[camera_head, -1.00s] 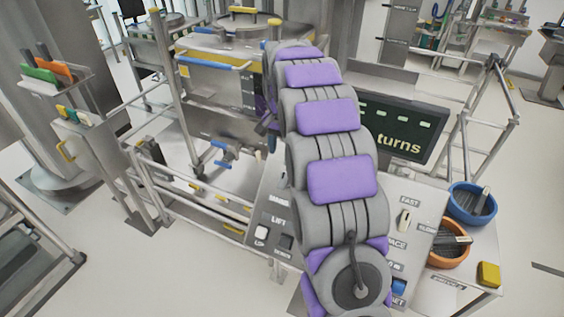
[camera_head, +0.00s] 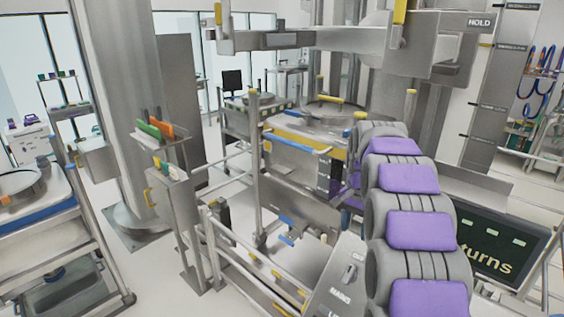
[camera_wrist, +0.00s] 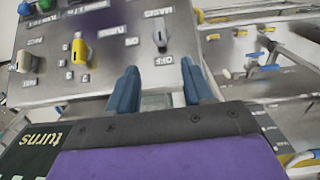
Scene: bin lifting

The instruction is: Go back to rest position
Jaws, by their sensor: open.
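My gripper (camera_wrist: 160,88) shows in the wrist view as two blue-grey fingers, spread apart with nothing between them. They are over the sloping grey control panel (camera_wrist: 113,45), near a toggle switch (camera_wrist: 160,33) marked MAINS and OFF. A yellow knob (camera_wrist: 80,50) is to their left. I cannot tell whether the fingers touch the panel. In the head view my grey and purple arm reaches away at the right and hides the gripper and much of the panel (camera_head: 338,285).
A dark screen reading "turns" (camera_head: 500,238) stands right of my arm. A steel bin (camera_head: 340,112) with blue and yellow handles sits beyond a rail frame (camera_head: 256,165). A lift beam (camera_head: 440,45) marked HOLD is overhead. A post with folders (camera_head: 162,130) and a cart (camera_head: 65,245) are left.

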